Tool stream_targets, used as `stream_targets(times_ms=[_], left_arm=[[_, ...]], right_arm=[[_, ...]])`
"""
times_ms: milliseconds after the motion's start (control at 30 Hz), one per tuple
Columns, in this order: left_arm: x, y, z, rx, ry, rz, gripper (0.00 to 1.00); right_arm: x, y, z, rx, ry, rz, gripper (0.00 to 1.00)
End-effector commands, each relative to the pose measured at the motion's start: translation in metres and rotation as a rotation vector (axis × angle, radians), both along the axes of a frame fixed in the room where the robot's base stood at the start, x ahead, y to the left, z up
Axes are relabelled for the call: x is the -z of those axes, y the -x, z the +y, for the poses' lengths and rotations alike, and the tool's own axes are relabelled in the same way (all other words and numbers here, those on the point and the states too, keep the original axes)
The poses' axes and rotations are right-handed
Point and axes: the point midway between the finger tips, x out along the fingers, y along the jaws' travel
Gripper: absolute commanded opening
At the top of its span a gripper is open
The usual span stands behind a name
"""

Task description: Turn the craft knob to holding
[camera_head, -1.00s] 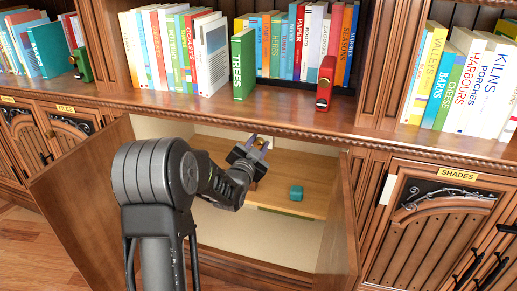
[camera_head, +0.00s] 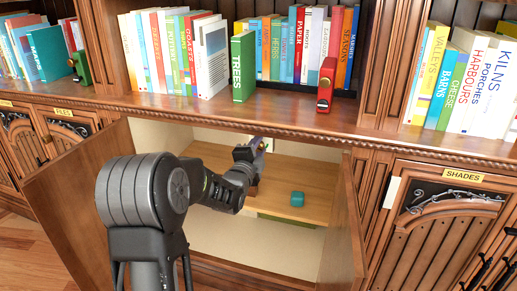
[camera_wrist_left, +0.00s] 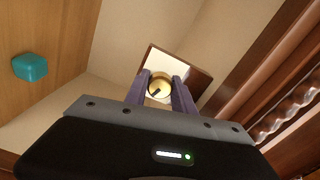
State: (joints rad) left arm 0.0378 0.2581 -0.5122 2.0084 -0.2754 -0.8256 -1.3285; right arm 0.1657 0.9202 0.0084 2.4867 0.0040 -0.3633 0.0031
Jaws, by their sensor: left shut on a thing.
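The craft knob (camera_wrist_left: 159,87) is a round brass knob with a dark pointer mark, set on a pale square face with a brown wooden edge inside the open cabinet. In the left wrist view the pointer slants toward the lower left. My left gripper (camera_wrist_left: 160,90) has its two purple-grey fingers on either side of the knob and is shut on it. In the head view the left gripper (camera_head: 257,145) reaches into the cabinet under the counter, and its wrist mostly hides the knob. No label for holding is readable.
A teal block (camera_head: 297,198) lies on the cabinet's wooden shelf (camera_head: 310,178). The open left door (camera_head: 75,190) and right door (camera_head: 343,235) flank my arm. The counter edge (camera_head: 250,125) runs above, with books and a red object (camera_head: 326,85) on it.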

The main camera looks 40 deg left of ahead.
Motion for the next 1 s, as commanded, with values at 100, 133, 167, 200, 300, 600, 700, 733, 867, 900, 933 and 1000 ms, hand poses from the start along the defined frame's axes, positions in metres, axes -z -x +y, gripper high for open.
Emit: stream_targets(times_ms=[100,133,167,200,300,600,700,733,867,900,933,1000], left_arm=[[0.0010,0.0000,-0.0003,0.000,-0.018,0.008,0.00],[0.0010,0.0000,-0.0003,0.000,-0.022,0.010,0.00],[0.0010,0.0000,-0.0003,0.000,-0.024,0.010,0.00],[0.0010,0.0000,-0.0003,0.000,-0.026,0.011,0.00],[0.0009,0.0000,-0.0002,0.000,-0.027,0.011,0.00],[0.0008,0.0000,-0.0003,0.000,-0.025,0.011,0.38],[0.0006,0.0000,-0.0003,0.000,-0.025,0.010,0.46],[0.0006,0.0000,-0.0003,0.000,-0.025,0.010,0.48],[0.0004,-0.0001,-0.0002,0.000,-0.025,0.010,0.52],[0.0003,-0.0001,-0.0002,0.000,-0.025,0.010,0.52],[0.0003,-0.0001,-0.0002,0.000,-0.025,0.010,0.52],[0.0002,0.0002,-0.0001,0.000,-0.024,0.009,0.52]], right_arm=[[0.0008,-0.0004,-0.0003,0.000,0.000,-0.001,0.36],[0.0009,-0.0004,-0.0003,0.000,0.000,-0.001,0.36],[0.0009,-0.0004,-0.0003,0.000,0.000,-0.001,0.36],[0.0009,-0.0004,-0.0004,0.000,0.000,-0.001,0.36],[0.0008,-0.0004,-0.0003,0.000,0.000,-0.001,0.36],[0.0008,-0.0003,-0.0002,0.000,0.000,-0.001,0.36],[0.0008,-0.0003,-0.0002,0.000,0.000,-0.001,0.36],[0.0008,-0.0002,-0.0002,0.000,0.000,-0.001,0.36],[0.0008,-0.0002,-0.0002,0.000,0.000,-0.001,0.36],[0.0008,-0.0002,-0.0002,0.000,0.000,-0.001,0.36],[0.0008,-0.0002,-0.0002,0.000,0.000,-0.001,0.36],[0.0007,-0.0002,-0.0001,0.000,0.000,0.000,0.36]])
